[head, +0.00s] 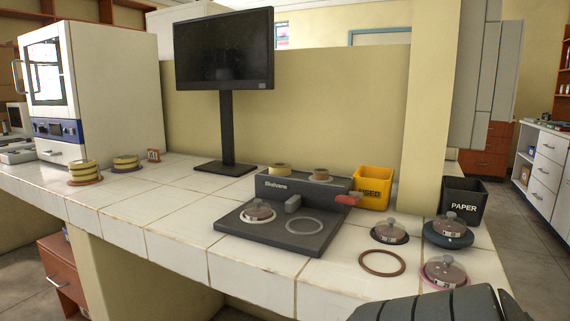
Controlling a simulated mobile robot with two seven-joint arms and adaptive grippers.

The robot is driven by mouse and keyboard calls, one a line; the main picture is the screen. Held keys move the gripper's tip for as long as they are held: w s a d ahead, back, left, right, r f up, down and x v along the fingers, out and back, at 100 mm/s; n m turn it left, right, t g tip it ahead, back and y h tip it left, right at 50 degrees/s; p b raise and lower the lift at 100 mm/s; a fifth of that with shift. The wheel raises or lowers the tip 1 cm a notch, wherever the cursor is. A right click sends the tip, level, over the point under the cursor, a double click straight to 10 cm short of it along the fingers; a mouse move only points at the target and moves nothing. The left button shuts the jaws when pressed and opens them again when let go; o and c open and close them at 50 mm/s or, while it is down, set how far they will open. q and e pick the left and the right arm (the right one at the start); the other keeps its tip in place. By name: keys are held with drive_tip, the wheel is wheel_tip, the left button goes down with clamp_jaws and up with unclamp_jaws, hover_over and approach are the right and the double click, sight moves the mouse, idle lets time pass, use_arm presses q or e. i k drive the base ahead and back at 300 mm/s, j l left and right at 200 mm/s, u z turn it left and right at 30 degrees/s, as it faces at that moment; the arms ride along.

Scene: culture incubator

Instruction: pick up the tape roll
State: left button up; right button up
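Two small rings that look like tape rolls lie on top of the dark grey device on the white tiled bench. One is a yellowish tape roll (280,169) and the other is a browner tape roll (321,174) to its right. I cannot tell which one the task names. Neither gripper shows in the head view. A dark grey ribbed part at the bottom right edge seems to be mine, with no fingers visible.
The dark grey device (265,238) carries a lidded dish and a pale ring. A monitor (224,50) stands behind it. A yellow bin (374,187), black PAPER bin (463,203) and several lidded dishes are right. Yellow stacks (84,172) and an incubator (105,95) are left. Bare tiles lie between.

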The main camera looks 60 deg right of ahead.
sight(276, 169)
drive_tip(key=i+l+z, duration=0.1)
drive_tip(key=i+z, duration=0.65)
drive_tip(key=i, duration=0.15)
drive_tip(key=i+j+z, duration=0.25)
drive_tip(key=i+z, duration=0.15)
drive_tip(key=z, duration=0.45)
drive_tip(key=i+z, duration=0.15)
drive_tip(key=z, duration=0.25)
drive_tip(key=j+z, duration=0.1)
drive_tip(key=z, duration=0.35)
drive_tip(key=i+z, duration=0.1)
drive_tip(key=z, duration=0.35)
drive_tip(key=j, duration=0.05)
